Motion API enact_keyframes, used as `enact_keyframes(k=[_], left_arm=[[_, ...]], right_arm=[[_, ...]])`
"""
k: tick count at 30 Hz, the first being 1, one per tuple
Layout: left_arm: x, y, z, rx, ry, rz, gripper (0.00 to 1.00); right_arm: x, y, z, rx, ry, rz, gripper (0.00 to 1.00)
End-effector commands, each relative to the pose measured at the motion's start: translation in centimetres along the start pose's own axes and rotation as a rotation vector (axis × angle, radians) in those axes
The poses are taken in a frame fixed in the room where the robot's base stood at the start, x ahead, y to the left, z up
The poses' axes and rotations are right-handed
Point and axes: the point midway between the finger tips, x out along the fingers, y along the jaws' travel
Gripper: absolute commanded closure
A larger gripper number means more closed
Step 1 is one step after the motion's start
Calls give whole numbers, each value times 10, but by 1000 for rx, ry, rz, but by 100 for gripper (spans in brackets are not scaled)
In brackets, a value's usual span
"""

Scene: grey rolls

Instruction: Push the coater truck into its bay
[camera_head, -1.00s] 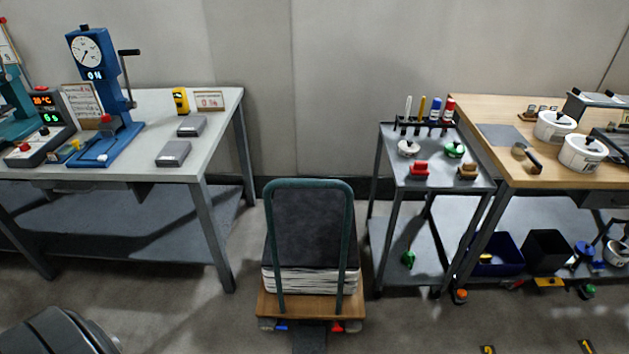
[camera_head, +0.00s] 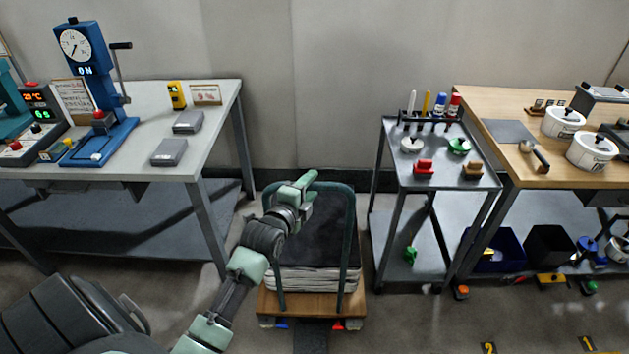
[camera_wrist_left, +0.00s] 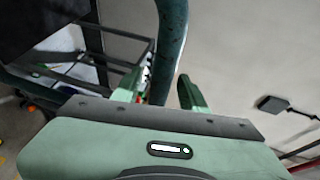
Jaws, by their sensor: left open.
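The coater truck is a low trolley with a wooden deck (camera_head: 312,303), a dark green hoop handle (camera_head: 345,240), a stack of white sheets (camera_head: 315,281) and a dark sheet (camera_head: 330,230) upright behind the handle. It stands on the floor between the left bench and the grey cart. My left gripper (camera_head: 307,184) is open at the top left of the handle. In the left wrist view the handle tube (camera_wrist_left: 172,40) passes between the fingers of the gripper (camera_wrist_left: 163,90), without a grip. My right gripper is not in view. I cannot make out a marked bay.
A grey bench (camera_head: 215,125) with a blue press (camera_head: 100,110) stands left. A grey cart (camera_head: 435,180) and a wooden-topped bench (camera_head: 505,170) stand right. Bare floor lies in front of the truck, with yellow floor markers (camera_head: 488,347) at lower right.

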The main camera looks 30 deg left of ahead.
Motion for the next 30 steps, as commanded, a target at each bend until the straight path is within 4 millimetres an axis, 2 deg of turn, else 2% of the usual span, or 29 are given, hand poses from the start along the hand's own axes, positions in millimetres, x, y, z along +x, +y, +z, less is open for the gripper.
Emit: enact_keyframes(k=[3,6,16,17,21,30], left_arm=[[17,-1,0,-3,0,0,57],[25,0,0,-2,0,0,57],[30,1,0,-2,1,1,57],[30,1,0,-2,1,1,62],[30,1,0,-2,1,1,100],[30,1,0,-2,1,2,100]], right_arm=[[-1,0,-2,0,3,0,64],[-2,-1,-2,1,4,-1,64],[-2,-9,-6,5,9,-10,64],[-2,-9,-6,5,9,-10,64],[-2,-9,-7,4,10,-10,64],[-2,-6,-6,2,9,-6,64]])
